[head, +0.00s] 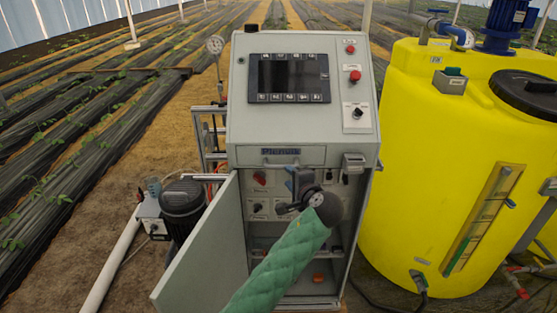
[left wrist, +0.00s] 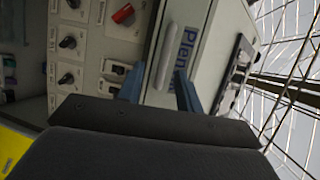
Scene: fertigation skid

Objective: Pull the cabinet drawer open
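The grey control cabinet (head: 238,112) stands in the middle of the head view. Its drawer (head: 312,155) is a shallow front below the sloped panel, looking flush with the body, with a label and a slim handle (head: 281,163). The drawer front (left wrist: 199,28) and handle (left wrist: 166,66) also show in the left wrist view. My left gripper (head: 296,180) is just below the drawer in the head view, partly hidden by its own wrist. In the left wrist view its blue fingers (left wrist: 160,82) are apart, with the handle ahead between them; contact cannot be told. My right gripper is not seen.
The cabinet door (head: 205,250) hangs open at the left, below the drawer. Switches and knobs (head: 258,208) fill the open compartment. A latch box (head: 354,162) sits right of the drawer. A yellow tank (head: 420,150) stands close on the right, a pump motor (head: 183,203) on the left.

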